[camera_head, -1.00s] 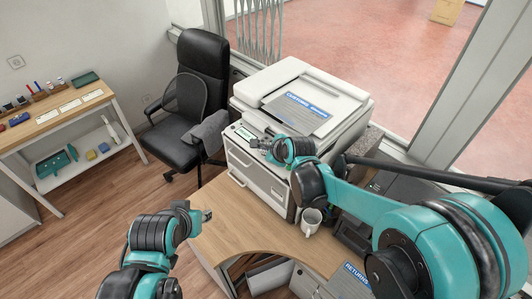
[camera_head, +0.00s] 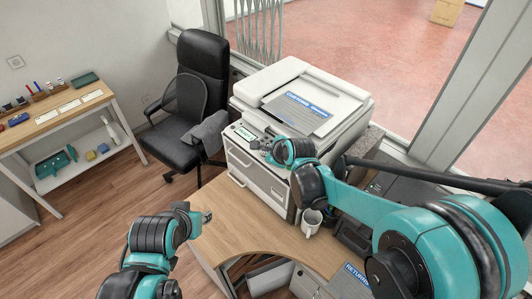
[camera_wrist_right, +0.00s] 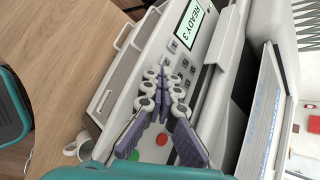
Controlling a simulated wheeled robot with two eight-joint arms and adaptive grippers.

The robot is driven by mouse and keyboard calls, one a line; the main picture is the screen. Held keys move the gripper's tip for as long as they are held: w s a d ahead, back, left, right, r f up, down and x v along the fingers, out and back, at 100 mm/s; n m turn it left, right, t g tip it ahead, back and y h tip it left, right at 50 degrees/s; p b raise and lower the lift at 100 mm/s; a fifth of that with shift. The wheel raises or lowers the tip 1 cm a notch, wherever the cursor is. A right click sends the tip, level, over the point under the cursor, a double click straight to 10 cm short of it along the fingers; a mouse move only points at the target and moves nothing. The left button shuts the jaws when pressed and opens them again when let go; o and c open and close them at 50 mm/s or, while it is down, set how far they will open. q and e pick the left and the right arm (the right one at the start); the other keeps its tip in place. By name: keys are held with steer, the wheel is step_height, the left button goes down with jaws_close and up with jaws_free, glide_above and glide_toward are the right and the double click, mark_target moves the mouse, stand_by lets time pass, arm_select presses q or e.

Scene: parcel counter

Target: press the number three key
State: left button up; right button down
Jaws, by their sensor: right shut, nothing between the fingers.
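The copier (camera_head: 300,95) stands on the desk, with its control panel along the front edge. In the right wrist view its display (camera_wrist_right: 199,24) reads "READY 3". My right gripper (camera_head: 257,144) is shut and empty at the panel. In the right wrist view its fingertips (camera_wrist_right: 169,78) cover part of the keypad; contact with a key cannot be told. My left gripper (camera_head: 207,216) hangs left of the desk, away from the copier.
A red button (camera_wrist_right: 162,140) and a green button (camera_wrist_right: 134,155) lie on the panel near my right fingers. A white mug (camera_head: 311,222) stands on the desk (camera_head: 245,232) beside the copier. An office chair (camera_head: 200,95) and a side table (camera_head: 60,112) are at the left.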

steer(key=shift+r, duration=0.45)
step_height(320, 180, up, 6)
steer(key=p, duration=0.5)
stand_by(0.8)
steer(key=shift+s+d+f+b, duration=0.25)
steer(key=shift+d+b, duration=0.1)
steer(key=shift+b, duration=0.15)
steer(key=s+d+f+n+h+b, duration=0.1)
steer(key=s+d+f+n+b, duration=0.4)
steer(key=s+n+b, duration=0.1)
steer(key=s+d+f+n+h+b, duration=0.1)
steer(key=s+d+f+n+b, duration=0.5)
steer(key=s+n, duration=0.2)
steer(key=s+d+f+n+g+h+b, duration=0.1)
steer(key=s+d+f+n+h+b, duration=0.1)
steer(key=s+d+f+n+b, duration=0.4)
steer(key=s+n, duration=0.1)
steer(key=s, duration=0.3)
steer(key=shift+s+d+f+n, duration=0.15)
steer(key=shift+s+n, duration=0.15)
